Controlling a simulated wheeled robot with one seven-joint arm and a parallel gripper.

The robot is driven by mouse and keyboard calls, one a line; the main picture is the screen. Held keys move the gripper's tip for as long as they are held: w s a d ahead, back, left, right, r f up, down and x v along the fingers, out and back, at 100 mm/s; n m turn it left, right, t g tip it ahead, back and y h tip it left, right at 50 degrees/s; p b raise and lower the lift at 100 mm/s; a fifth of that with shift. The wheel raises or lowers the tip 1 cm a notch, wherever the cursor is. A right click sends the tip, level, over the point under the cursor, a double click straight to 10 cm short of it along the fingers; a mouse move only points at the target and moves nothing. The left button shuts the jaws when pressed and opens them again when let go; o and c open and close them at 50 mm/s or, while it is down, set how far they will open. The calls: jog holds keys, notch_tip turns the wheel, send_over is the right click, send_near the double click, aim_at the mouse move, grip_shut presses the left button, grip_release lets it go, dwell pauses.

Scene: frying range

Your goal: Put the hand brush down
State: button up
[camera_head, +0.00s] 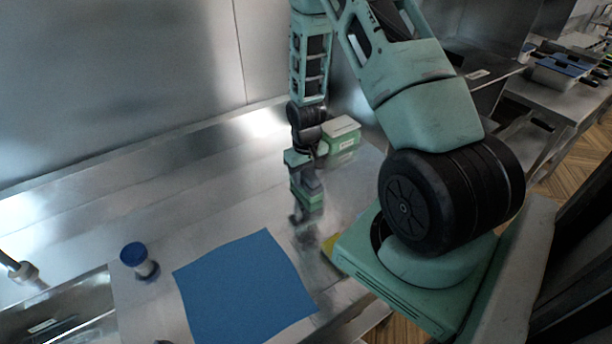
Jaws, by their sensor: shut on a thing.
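My gripper (302,174) is at the middle of the view, pointing down over the steel counter (215,205). It is shut on a small green and dark thing, which I take to be the hand brush (311,200). My gripper hides part of the brush, so its full shape is unclear. A dark blurred patch shows below it on the shiny steel; I cannot tell whether the brush touches the counter. A flat blue mat (245,290) lies on the counter, in front and to the left of the brush.
A tap (19,269) and a sink edge are at far left. A steel wall (120,80) runs behind. Blue-lidded trays (560,68) stand on another counter at upper right. The counter left of my gripper is clear.

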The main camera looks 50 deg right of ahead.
aim_at(305, 171)
jog(key=o, duration=1.1)
jog(key=shift+f, duration=0.15)
jog(key=shift+o, duration=0.2)
notch_tip(305, 171, up, 12)
jog(key=b, duration=0.3)
jog(key=shift+a+r, duration=0.2)
jog(key=shift+r, duration=0.1)
jog(key=a+r+n, duration=0.3)
jog(key=a+r, duration=0.1)
jog(key=a, duration=0.9)
jog(key=s+a+r+n, duration=0.3)
jog(key=s+a, duration=0.6)
jog(key=a, duration=0.1)
jog(key=s+a+r+n, duration=0.3)
jog(key=s+a+n, duration=0.1)
jog(key=s+a, duration=0.5)
jog(key=shift+s+a+r+n+y, duration=0.25)
jog(key=shift+s+a+n+y, duration=0.1)
jog(key=shift+a, duration=0.5)
